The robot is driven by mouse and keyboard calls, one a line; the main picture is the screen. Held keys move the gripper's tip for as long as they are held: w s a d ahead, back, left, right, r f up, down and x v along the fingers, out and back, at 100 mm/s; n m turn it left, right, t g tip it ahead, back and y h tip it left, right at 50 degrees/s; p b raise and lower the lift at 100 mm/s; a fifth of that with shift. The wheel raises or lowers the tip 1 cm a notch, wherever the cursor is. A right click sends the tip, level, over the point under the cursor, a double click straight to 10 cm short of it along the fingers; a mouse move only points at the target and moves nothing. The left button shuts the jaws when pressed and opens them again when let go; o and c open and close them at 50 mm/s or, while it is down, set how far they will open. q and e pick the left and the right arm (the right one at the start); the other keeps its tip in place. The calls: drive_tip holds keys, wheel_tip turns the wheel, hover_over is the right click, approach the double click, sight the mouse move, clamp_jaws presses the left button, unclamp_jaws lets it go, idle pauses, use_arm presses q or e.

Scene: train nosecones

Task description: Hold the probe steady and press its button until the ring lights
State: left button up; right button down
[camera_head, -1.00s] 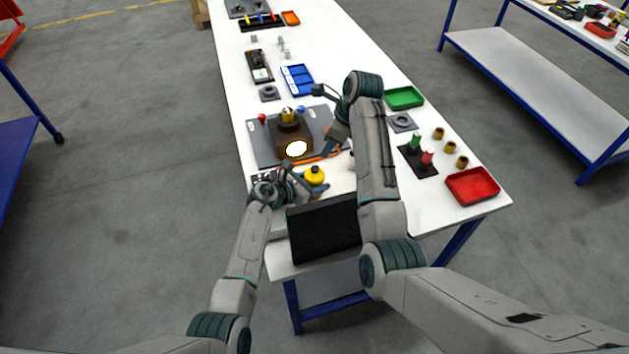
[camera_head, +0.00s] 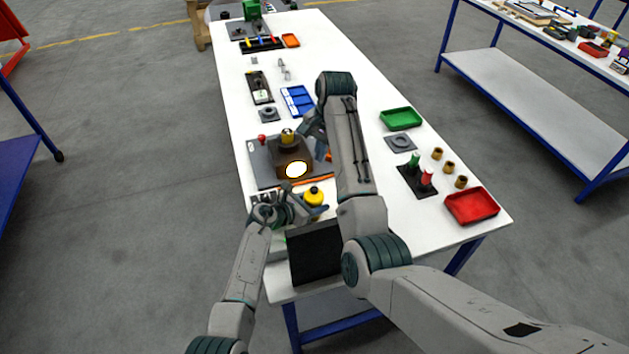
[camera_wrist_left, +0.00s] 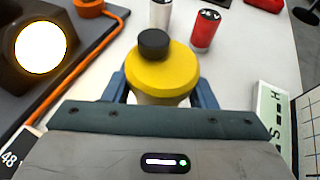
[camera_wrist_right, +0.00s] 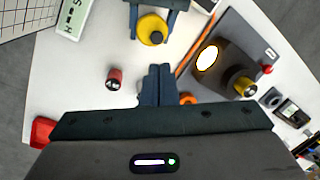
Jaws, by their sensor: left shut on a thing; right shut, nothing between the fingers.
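The yellow probe (camera_head: 313,196) has a black button (camera_wrist_left: 154,43) on its top. My left gripper (camera_head: 300,208) is shut around the probe, with a finger on each side in the left wrist view (camera_wrist_left: 163,92). The probe looks upright. My right gripper (camera_wrist_right: 157,72) is shut and empty, apart from the probe (camera_wrist_right: 152,29), which lies beyond its fingertips in the right wrist view. In the head view the right arm partly hides this gripper. A round white light with an orange rim (camera_head: 296,169) glows on a dark block behind the probe. No lit ring shows on the probe.
An orange cable (camera_wrist_left: 80,66) runs along the dark mat (camera_head: 262,172). A red cylinder (camera_wrist_left: 205,30) and a white cylinder (camera_wrist_left: 160,14) stand near the probe. A dark panel (camera_head: 314,252) is at the table's near edge. Red (camera_head: 471,206) and green (camera_head: 401,118) trays lie right.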

sight(315, 188)
drive_tip(key=r+n, duration=0.1)
drive_tip(key=n, duration=0.2)
drive_tip(key=a+r+n+h, duration=0.1)
drive_tip(key=n, duration=0.3)
drive_tip(key=r+n, duration=0.1)
drive_tip(key=n, duration=0.2)
drive_tip(key=shift+w+a+n+h, duration=0.15)
drive_tip(key=shift+a+n+h, duration=0.15)
drive_tip(key=shift+h, duration=0.1)
drive_tip(key=shift+f, duration=0.1)
wheel_tip(315, 188, down, 14)
drive_tip(key=shift+r, duration=0.1)
